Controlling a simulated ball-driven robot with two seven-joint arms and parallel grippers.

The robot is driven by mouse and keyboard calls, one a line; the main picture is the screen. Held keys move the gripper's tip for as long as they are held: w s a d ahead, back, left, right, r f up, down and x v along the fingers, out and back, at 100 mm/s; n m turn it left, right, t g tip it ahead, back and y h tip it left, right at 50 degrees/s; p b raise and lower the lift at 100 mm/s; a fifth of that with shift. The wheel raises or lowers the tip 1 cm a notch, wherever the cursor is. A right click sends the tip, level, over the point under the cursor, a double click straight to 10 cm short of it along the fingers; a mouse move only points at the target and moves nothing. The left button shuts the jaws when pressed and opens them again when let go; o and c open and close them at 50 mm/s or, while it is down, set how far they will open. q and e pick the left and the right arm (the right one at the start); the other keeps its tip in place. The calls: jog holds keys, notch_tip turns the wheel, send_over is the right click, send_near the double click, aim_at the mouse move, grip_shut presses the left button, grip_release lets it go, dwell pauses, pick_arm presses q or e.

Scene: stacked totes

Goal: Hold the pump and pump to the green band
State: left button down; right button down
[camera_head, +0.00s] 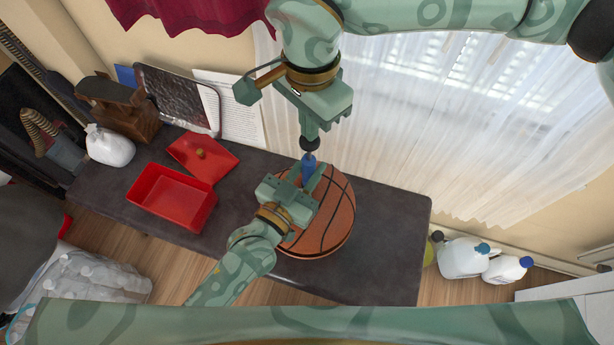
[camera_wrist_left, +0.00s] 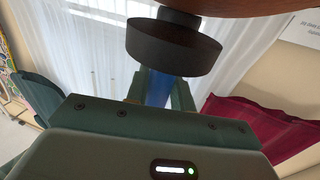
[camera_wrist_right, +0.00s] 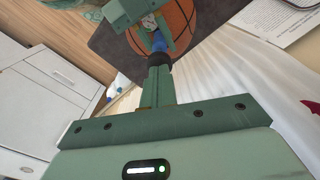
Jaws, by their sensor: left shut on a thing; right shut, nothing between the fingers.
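A blue pump (camera_head: 309,164) stands at the basketball (camera_head: 337,212) on the dark table. My left gripper (camera_head: 307,179) is shut on its blue body, which also shows between the fingers in the left wrist view (camera_wrist_left: 158,88). A black round part (camera_wrist_left: 172,47) of the pump hides some of that view. My right gripper (camera_head: 310,134) is shut and empty, its fingertips at the black pump top (camera_head: 309,144); touching or just above, I cannot tell. A small pale dial (camera_wrist_right: 149,22) shows by the ball in the right wrist view; its reading is too small to tell.
An open red box (camera_head: 172,197) and its red lid (camera_head: 204,156) lie on the dark table (camera_head: 388,225), left of the ball. A white bag (camera_head: 109,145) and a dark framed panel (camera_head: 180,98) stand behind. White curtains (camera_head: 430,120) hang at the back. The table's right end is clear.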

jog(key=shift+f, duration=2.35)
jog(key=shift+r, duration=2.8)
jog(key=shift+f, duration=0.15)
jog(key=shift+f, duration=2.65)
jog(key=shift+r, duration=2.8)
